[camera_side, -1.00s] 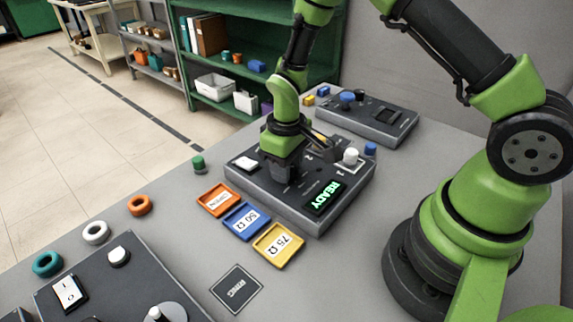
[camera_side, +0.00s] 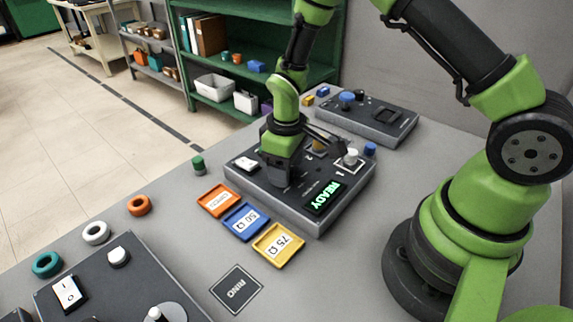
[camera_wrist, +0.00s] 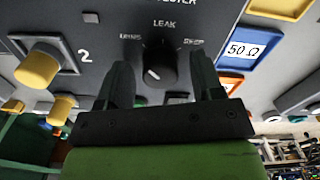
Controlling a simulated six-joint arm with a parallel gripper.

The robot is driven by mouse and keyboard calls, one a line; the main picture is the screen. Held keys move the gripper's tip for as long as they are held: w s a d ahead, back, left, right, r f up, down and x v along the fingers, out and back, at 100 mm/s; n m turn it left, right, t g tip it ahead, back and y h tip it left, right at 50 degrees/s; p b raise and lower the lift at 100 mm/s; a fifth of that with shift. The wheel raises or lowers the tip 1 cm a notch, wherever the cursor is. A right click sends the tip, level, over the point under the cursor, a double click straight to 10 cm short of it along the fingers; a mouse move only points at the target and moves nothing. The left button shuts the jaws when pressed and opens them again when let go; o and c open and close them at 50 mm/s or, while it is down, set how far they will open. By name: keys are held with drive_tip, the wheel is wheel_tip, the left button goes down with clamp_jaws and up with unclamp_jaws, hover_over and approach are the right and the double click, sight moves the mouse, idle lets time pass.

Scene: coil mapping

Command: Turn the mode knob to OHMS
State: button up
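The mode knob (camera_wrist: 160,66) is black with a short white pointer line, on the dark tester panel (camera_wrist: 110,50). In the wrist view the printed labels read OHMS at left, LEAK at top and a partly hidden word at right. The pointer line slants toward the upper left, on the OHMS side. My gripper (camera_wrist: 163,80) is open, one finger on each side of the knob with visible gaps. In the side view my gripper (camera_side: 284,182) is down over the panel and hides the knob. The tester (camera_side: 318,222) shows a green READY display (camera_side: 324,198).
A yellow knob (camera_wrist: 38,66) stands beside the number 2, left in the wrist view. A white knob (camera_side: 350,157) is on the same panel. Orange (camera_side: 205,205), blue (camera_side: 233,222) and yellow (camera_side: 264,246) trays lie before the tester. Another control box (camera_side: 400,132) stands behind.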

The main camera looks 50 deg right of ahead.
wheel_tip(320, 180, up, 10)
idle(0.6)
drive_tip(key=s+r+m+t, duration=0.35)
drive_tip(key=s+r, duration=0.25)
drive_tip(key=r, duration=0.6)
drive_tip(key=s+a+r+m+t+y, duration=0.1)
drive_tip(key=s+r+m+t+y, duration=0.1)
drive_tip(key=s, duration=0.9)
wheel_tip(320, 180, up, 3)
drive_tip(key=shift+a+f+m+t, duration=0.1)
drive_tip(key=shift+a+m+t, duration=0.25)
drive_tip(key=shift+m+t, duration=0.5)
